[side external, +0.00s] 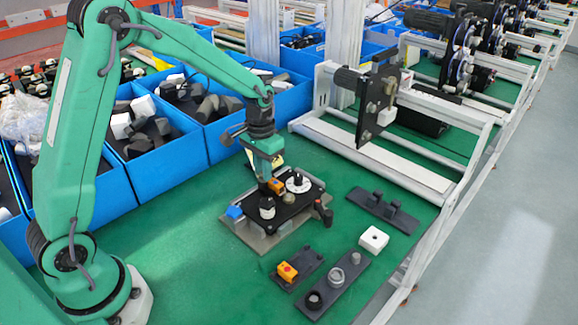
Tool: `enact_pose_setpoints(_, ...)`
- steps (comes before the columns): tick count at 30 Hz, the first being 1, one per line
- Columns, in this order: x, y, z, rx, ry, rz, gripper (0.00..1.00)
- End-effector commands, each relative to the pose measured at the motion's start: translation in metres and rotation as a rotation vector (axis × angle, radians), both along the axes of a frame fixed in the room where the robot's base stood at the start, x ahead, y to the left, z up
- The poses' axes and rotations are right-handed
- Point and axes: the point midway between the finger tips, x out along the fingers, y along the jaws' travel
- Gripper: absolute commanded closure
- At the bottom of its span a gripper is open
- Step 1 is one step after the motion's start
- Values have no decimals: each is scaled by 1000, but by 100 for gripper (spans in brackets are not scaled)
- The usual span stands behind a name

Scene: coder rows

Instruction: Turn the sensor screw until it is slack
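My green arm reaches down from the upper left, and my gripper (267,178) is low over a black fixture plate (290,212) on a grey base. At this size I cannot tell whether its fingers are apart or closed, or whether they touch anything. Beside its tip is a small orange part (277,185). The plate also carries a white round piece with a dark top (267,207), a white disc with a black knob (298,183), a brownish knob (288,197) and a blue block (234,212). I cannot make out which part is the sensor screw.
A dark-red handled lever (323,212) sits at the plate's right edge. In front are a yellow box with a red button (288,271), a grey strip with round fittings (333,284) and a white block (373,239). Blue bins (160,163) stand behind. Green table is clear at front left.

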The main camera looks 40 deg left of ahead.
Motion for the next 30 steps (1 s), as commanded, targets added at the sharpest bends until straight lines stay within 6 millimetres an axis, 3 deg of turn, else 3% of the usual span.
enact_pose_setpoints(8,0,0,0,0,0,29,100)
enact_pose_setpoints(19,0,0,0,0,0,283,100)
enact_pose_setpoints(20,0,0,0,0,0,278,75)
enact_pose_setpoints(21,0,0,0,0,0,276,67)
enact_pose_setpoints(30,0,0,1,0,0,273,65)
